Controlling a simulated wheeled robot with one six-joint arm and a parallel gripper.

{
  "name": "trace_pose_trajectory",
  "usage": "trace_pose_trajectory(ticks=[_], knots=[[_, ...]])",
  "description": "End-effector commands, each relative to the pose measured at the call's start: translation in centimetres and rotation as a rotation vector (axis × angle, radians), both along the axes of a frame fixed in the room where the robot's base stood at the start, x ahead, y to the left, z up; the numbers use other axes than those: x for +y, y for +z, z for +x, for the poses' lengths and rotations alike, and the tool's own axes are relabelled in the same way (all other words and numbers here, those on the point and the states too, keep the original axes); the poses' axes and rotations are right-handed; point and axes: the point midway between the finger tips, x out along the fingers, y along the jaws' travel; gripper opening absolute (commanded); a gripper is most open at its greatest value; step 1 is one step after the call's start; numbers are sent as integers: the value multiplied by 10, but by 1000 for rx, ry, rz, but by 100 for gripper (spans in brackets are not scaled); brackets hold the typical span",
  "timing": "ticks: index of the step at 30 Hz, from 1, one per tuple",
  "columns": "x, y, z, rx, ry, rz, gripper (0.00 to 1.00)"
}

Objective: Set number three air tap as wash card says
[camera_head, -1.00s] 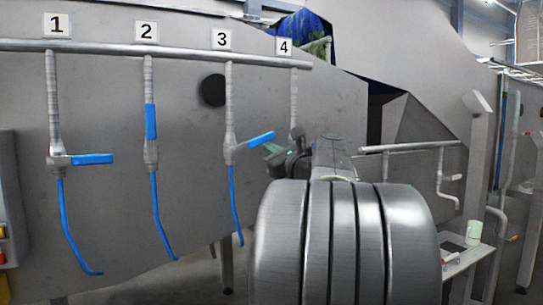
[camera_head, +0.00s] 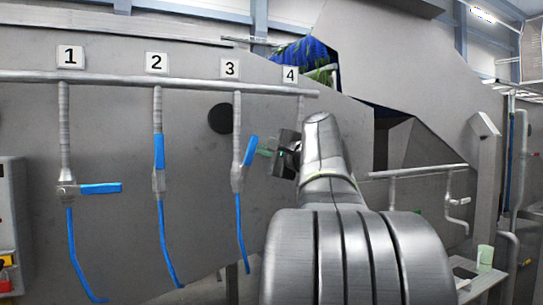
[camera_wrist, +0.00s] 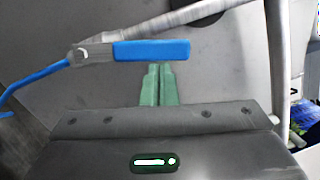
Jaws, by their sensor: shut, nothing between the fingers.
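The number three air tap (camera_head: 236,170) hangs from the pipe under the "3" plate (camera_head: 230,68). Its blue lever (camera_head: 250,150) points up and leans right, close to upright. My gripper (camera_head: 259,152) is shut and empty, its green fingertips right beside the lever. In the wrist view the fingertips (camera_wrist: 158,68) lie against or just short of the edge of the lever (camera_wrist: 150,50); I cannot tell if they touch. No wash card shows in these views.
Tap 1's blue lever (camera_head: 101,188) lies level, pointing right. Tap 2's blue lever (camera_head: 159,151) stands upright along its pipe. Tap 4, under its plate (camera_head: 290,74), is mostly hidden behind my arm. A small table with a pale green cup (camera_head: 485,256) is at lower right.

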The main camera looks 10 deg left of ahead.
Motion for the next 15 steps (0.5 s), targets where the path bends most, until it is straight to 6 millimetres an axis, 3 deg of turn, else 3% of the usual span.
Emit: trace_pose_trajectory(ticks=[15], knots=[[17, 12, -13, -157, 2, -209, 0]])
